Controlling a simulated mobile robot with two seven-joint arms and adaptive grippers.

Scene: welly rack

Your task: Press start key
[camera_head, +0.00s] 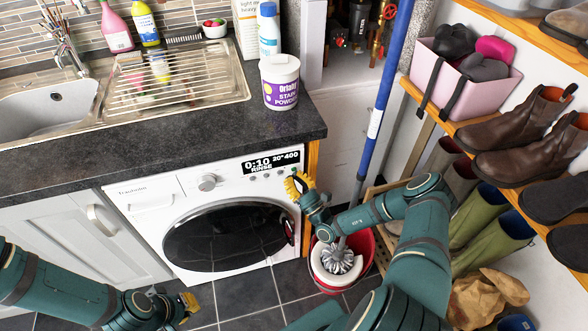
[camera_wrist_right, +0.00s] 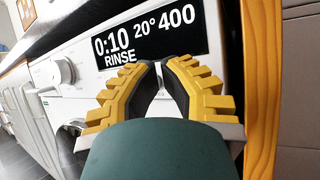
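The white washing machine (camera_head: 150,198) stands under the dark worktop, its display (camera_head: 270,162) reading 0:10, RINSE, 20° and 400. The display also shows in the right wrist view (camera_wrist_right: 150,38). A row of small keys (camera_head: 266,176) lies below it; I cannot make out which is the start key, and the fingers may cover part of the row. My right gripper (camera_head: 292,184) is at the panel's right end, its yellow fingertips (camera_wrist_right: 162,62) together, empty, close to the panel; contact cannot be told. My left gripper (camera_head: 190,302) hangs low at the left, its opening unclear.
The round door (camera_head: 228,236) is below the panel. A red bucket (camera_head: 328,278) and blue-handled mop (camera_head: 385,90) stand close to my right arm. The boot rack (camera_head: 440,108) fills the right side. A stain powder tub (camera_head: 280,82) stands on the worktop. Tiled floor (camera_head: 246,291) is open below.

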